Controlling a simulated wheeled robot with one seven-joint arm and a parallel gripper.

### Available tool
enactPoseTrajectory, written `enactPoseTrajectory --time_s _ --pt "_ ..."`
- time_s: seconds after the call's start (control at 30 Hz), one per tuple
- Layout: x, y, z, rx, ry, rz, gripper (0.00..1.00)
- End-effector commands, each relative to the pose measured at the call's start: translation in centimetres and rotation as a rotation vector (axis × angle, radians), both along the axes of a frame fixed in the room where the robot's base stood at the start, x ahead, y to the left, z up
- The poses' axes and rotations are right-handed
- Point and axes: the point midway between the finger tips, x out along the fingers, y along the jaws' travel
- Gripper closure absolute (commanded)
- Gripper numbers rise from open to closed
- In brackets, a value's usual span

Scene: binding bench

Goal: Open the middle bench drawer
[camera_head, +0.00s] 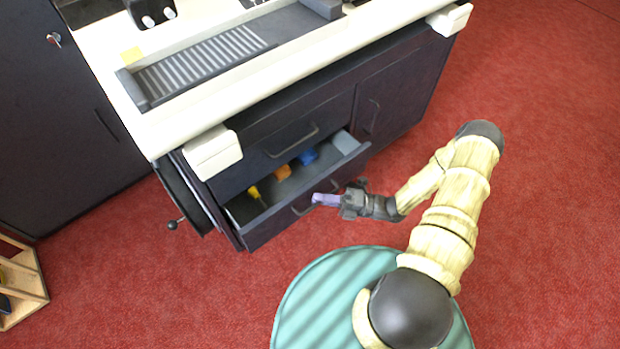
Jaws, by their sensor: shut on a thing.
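The dark bench (400,85) stands at upper centre with a drawer (268,228) pulled out below a closed upper drawer (262,155). I cannot see whether another drawer lies beneath the open one. My gripper (318,199) is at the open drawer's front, its purple fingers shut on the drawer handle (300,210). The fingers hide part of that handle. Inside the drawer lie a yellow item (256,194), an orange item (283,172), a blue item (307,156) and a grey item (345,142).
A cupboard door (385,95) with a handle is closed at the bench's right. Pale blocks (212,152) jut from the worktop corners. A crank knob (173,225) sticks out at the left. A wooden crate (28,280) stands lower left. Red carpet at right is clear.

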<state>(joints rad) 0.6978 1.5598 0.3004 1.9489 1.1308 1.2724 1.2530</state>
Motion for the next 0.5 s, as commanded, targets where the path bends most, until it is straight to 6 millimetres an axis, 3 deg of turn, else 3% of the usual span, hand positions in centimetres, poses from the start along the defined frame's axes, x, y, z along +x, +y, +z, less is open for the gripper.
enactPoseTrajectory --time_s 0.5 --pt "-11.7 -7.9 0.1 -0.001 0.003 -0.002 1.00"
